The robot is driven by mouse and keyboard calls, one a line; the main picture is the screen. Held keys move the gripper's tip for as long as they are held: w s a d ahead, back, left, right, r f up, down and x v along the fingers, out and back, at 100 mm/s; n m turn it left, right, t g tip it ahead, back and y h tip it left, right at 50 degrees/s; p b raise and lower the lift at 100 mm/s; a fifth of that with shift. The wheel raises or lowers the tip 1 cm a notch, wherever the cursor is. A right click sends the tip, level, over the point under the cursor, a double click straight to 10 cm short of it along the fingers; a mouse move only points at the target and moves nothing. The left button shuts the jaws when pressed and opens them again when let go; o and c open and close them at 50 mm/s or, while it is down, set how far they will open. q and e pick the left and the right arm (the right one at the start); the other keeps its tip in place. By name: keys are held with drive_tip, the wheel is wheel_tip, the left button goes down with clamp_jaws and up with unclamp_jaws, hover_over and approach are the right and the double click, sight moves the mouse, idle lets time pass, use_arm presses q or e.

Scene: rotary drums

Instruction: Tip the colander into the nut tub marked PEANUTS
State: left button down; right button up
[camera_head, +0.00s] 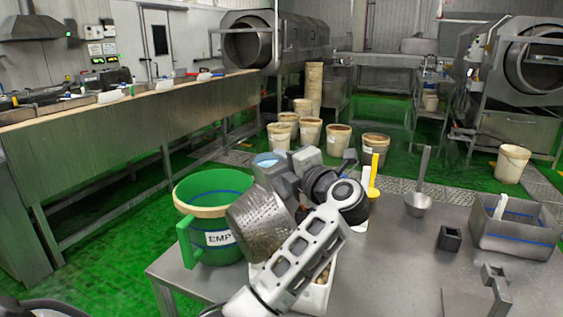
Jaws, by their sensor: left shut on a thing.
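The colander (262,226), a perforated metal bowl, is tilted in the head view at the right side of a green tub. My left gripper (288,186) is shut on the colander; the exact grip is partly hidden by my wrist. The green tub (186,232) has a pale rim and a label beginning "EMP", the rest covered by the colander. A white tub (318,297) with nut-like contents stands below my left arm, mostly hidden by it. I cannot read a PEANUTS mark on any tub. My right gripper is not in view.
The steel table (400,275) holds a yellow scoop (373,178), a steel ladle (418,203), a small dark box (449,239), a metal bracket (478,303) and a grey bin (510,238). Several buckets stand on the green floor behind. The table's middle right has free room.

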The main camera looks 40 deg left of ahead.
use_arm(q)
drive_tip(key=shift+w+d+m, duration=0.2)
drive_tip(key=shift+w+m, duration=0.1)
drive_tip(key=shift+w, duration=0.2)
